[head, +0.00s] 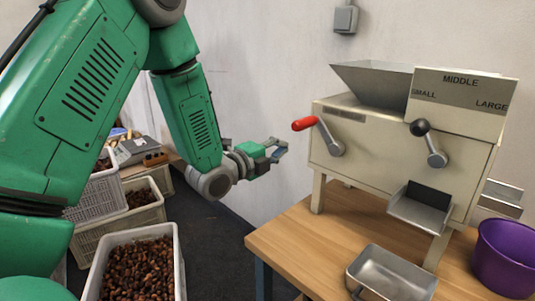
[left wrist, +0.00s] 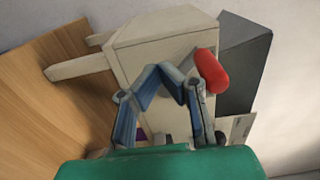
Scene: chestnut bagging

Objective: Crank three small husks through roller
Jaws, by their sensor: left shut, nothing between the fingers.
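The cream roller machine (head: 385,150) stands on the wooden table, with a grey hopper (head: 370,84) on top. Its red-handled crank (head: 305,124) points left on the front face; the red grip also shows in the left wrist view (left wrist: 211,71). A second crank with a black knob (head: 420,128) sits by the labels SMALL, MIDDLE and LARGE. My left gripper (head: 281,149) is shut and empty, just left of and below the red grip, apart from it. Its blue fingers (left wrist: 168,76) show in the left wrist view. My right gripper is out of view. The hopper's inside is hidden.
Under the machine's chute (head: 422,210) a metal tray (head: 390,275) sits on the table (head: 290,245). A purple bucket (head: 503,258) stands at the right. Crates, one full of brown chestnuts (head: 138,272), stand on the floor at left. The table's front left is clear.

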